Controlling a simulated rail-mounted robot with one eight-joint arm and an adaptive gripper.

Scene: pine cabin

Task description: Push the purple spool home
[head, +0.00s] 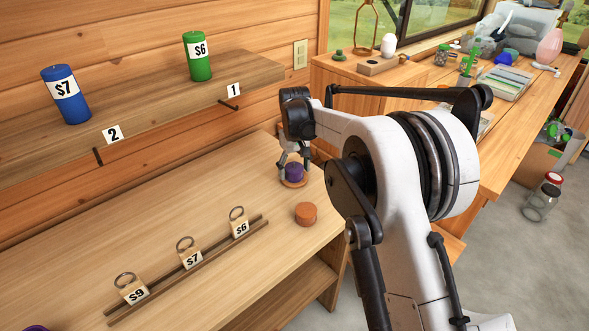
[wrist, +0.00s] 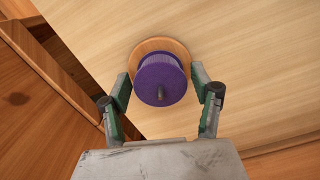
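The purple spool (head: 294,171) stands near the right end of the wooden counter, on or with a round wooden disc (head: 290,183). In the wrist view the spool (wrist: 160,76) shows from above, with a grey pin tip on its near face and the wooden disc (wrist: 153,43) behind it. My gripper (head: 293,158) is over the spool. In the wrist view my gripper's fingers (wrist: 160,84) stand apart on either side of the spool, with a small gap visible at each side. Part of the spool is hidden by the fingers in the head view.
An orange round block (head: 306,214) stands close by on the counter (head: 190,200). Tagged blocks with rings, $9 (head: 134,291), $7 (head: 190,257) and $6 (head: 240,228), sit along a rail. Blue (head: 70,105) and green (head: 199,65) cylinders stand on the shelf above.

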